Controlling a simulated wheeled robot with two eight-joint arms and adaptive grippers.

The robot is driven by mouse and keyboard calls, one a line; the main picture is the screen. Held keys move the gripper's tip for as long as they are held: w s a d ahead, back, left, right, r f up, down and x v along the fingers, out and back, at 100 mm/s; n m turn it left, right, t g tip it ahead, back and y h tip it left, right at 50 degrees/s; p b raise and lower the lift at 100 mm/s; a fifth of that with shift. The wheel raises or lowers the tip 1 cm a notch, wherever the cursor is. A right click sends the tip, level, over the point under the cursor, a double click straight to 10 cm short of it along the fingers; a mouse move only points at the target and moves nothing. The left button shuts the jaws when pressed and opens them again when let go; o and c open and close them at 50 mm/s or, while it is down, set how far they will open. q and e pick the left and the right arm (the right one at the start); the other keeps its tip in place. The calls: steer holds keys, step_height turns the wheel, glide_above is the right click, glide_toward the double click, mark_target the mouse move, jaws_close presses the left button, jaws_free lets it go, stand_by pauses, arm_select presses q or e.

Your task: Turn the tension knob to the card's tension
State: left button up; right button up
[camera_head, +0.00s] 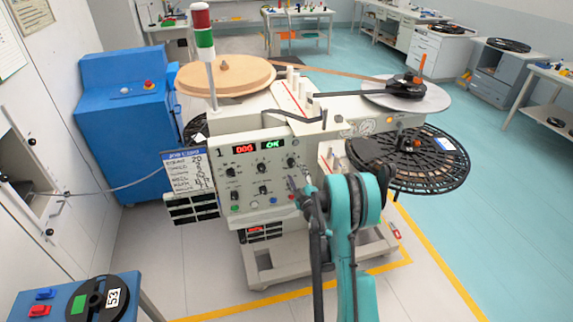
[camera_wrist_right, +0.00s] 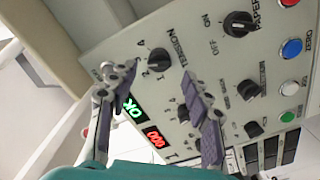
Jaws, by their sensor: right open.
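The tension knob (camera_wrist_right: 158,61) is a black knob on the cream control panel (camera_wrist_right: 215,62), next to the printed word TENSION and small numbers. Its pointer direction is too small to tell for sure. In the head view the knob (camera_head: 291,162) sits right of the green OK display. My right gripper (camera_wrist_right: 153,80) is open in the right wrist view, its fingers on either side of the knob and apart from it. In the head view the right gripper (camera_head: 307,184) is in front of the panel's right part. My left gripper is not in view.
The PAPER on/off knob (camera_wrist_right: 238,23), a blue button (camera_wrist_right: 291,48) and smaller knobs (camera_wrist_right: 248,89) lie close by on the panel. Floor is clear to the right.

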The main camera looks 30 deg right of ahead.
mark_target(292, 166)
steer(key=shift+b+x, duration=0.4)
steer(key=shift+x, duration=2)
steer(key=shift+d, duration=0.1)
steer(key=c, duration=1.1)
steer(key=shift+n, duration=0.4)
steer(key=n+b, duration=0.2)
steer(key=n, duration=0.1)
steer(key=shift+n+b, duration=1)
steer(key=shift+n, duration=1.4)
